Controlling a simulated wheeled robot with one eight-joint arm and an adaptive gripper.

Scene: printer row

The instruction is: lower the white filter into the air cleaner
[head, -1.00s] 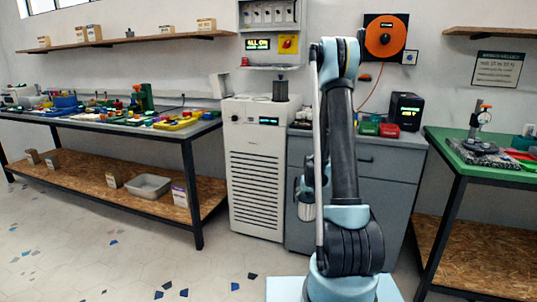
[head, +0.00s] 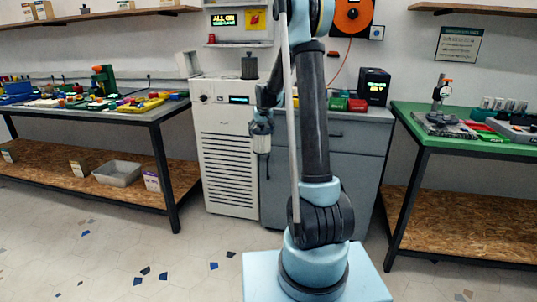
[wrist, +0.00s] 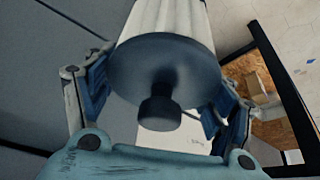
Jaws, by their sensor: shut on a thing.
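My gripper (head: 261,126) is shut on the white filter (head: 261,143), which hangs in front of the right edge of the air cleaner (head: 228,160). In the wrist view, the filter (wrist: 180,18) is a pale ribbed cylinder with a dark round end and knob, between the two fingers of my gripper (wrist: 157,95). The air cleaner is a tall white cabinet with a slotted front and a small lit display. A dark cylinder with a knob (head: 249,67) stands at its top; whether it sits on it or in an opening is unclear.
A grey cabinet (head: 345,160) stands right of the air cleaner, behind my arm, with a black lit box (head: 374,87) on it. A cluttered bench (head: 165,112) is at left, a green-topped bench (head: 408,120) at right. The floor in front is clear.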

